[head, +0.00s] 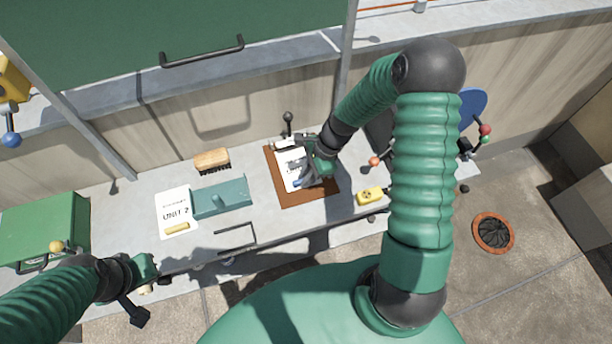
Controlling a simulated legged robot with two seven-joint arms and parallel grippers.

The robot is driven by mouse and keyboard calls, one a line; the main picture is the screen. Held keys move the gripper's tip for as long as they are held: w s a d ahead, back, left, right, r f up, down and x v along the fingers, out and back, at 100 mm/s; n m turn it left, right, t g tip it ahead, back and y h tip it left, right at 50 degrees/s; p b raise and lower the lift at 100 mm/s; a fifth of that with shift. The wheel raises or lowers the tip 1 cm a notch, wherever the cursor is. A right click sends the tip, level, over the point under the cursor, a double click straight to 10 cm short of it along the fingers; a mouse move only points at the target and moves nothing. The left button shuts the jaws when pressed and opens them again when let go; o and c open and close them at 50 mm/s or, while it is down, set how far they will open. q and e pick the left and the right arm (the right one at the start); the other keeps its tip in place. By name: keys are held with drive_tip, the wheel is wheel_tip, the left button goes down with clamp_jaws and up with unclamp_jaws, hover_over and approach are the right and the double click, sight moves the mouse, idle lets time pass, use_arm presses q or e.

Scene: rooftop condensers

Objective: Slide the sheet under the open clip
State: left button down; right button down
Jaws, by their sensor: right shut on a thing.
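A brown clipboard (317,196) lies on the grey bench with a white sheet (289,160) over it. A metal clip (280,143) is at the board's far edge, with a dark ball-ended lever (288,118) standing up by it. My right gripper (300,177) is over the board, shut on the sheet at its right side. The gripper hides part of the sheet. I cannot tell whether the sheet's far edge is under the clip. My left gripper (142,298) is at the bench's front edge, lower left, away from the board; its finger opening is unclear.
Left of the board are a teal tray (222,198), a "UNIT 2" card (174,208) and a brush (212,160). A yellow box (370,196) sits right of the board. A green case (45,225) is at far left. A handled green panel (190,30) hangs above.

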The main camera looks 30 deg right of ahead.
drive_tip(key=c, duration=1.3)
unclamp_jaws()
drive_tip(key=shift+s+f, duration=0.1)
drive_tip(key=shift+f, duration=0.1)
drive_tip(key=shift+d+r, duration=0.1)
drive_tip(key=shift+r, duration=0.2)
drive_tip(key=v, duration=1.6)
drive_tip(key=s+a+n+h, duration=0.1)
drive_tip(key=s+a+n, duration=0.1)
drive_tip(key=a+n, duration=0.2)
drive_tip(key=s+a+f+n+t+h, duration=0.1)
drive_tip(key=s+a+n, duration=0.1)
drive_tip(key=n, duration=0.8)
drive_tip(key=s+a+n+h, duration=0.2)
drive_tip(key=s+a+n, duration=0.1)
drive_tip(key=a+n, duration=0.2)
drive_tip(key=shift+a+f+n+p, duration=0.3)
drive_tip(key=shift+f+n+p, duration=0.05)
drive_tip(key=shift+n, duration=0.55)
